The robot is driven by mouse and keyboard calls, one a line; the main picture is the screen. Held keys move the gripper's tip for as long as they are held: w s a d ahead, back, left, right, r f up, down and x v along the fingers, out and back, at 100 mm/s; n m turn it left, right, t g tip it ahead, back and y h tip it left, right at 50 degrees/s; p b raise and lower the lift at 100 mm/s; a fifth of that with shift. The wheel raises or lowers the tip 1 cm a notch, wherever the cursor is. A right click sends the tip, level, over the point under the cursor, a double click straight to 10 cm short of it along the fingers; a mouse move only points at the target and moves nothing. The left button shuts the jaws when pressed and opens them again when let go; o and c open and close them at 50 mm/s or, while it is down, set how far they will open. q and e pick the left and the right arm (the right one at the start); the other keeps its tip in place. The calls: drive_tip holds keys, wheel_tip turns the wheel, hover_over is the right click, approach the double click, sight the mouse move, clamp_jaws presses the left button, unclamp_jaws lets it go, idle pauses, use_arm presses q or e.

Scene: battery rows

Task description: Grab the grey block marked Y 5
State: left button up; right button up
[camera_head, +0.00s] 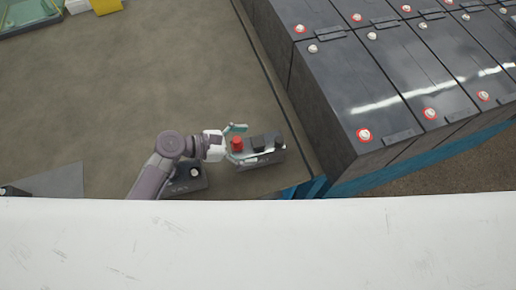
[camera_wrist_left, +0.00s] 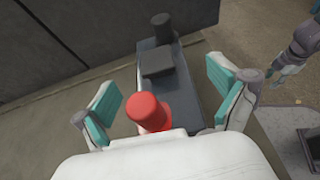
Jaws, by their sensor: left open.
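A grey block (camera_head: 270,158) with a red knob (camera_head: 237,143) and a black knob lies near the table's right edge in the head view. My left gripper (camera_head: 241,144) is open, with a finger on either side of the block's red-knob end. In the left wrist view the block (camera_wrist_left: 187,92) lies lengthwise between the spread teal-padded fingers (camera_wrist_left: 172,98), red knob nearest. A second grey block (camera_head: 185,179) is partly hidden under my left arm. Markings are too small to read. My right gripper (camera_wrist_left: 290,68) seems to show small at the right edge of the left wrist view.
Large black batteries (camera_head: 350,80) with red-ringed terminals stand in rows to the right. The brown table top (camera_head: 120,90) is mostly clear. A grey plate (camera_head: 60,180) lies at lower left. A glass-like tray (camera_head: 28,15) and yellow item (camera_head: 106,5) are at upper left.

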use_arm(q)
drive_tip(key=shift+w+d+f, duration=0.2)
drive_tip(key=shift+d+f, duration=0.1)
drive_tip(key=shift+d, duration=0.35)
drive_tip(key=c, duration=1.8)
drive_tip(key=shift+w+r, duration=0.1)
drive_tip(key=shift+r, duration=0.1)
clamp_jaws()
drive_tip(key=shift+r, duration=0.1)
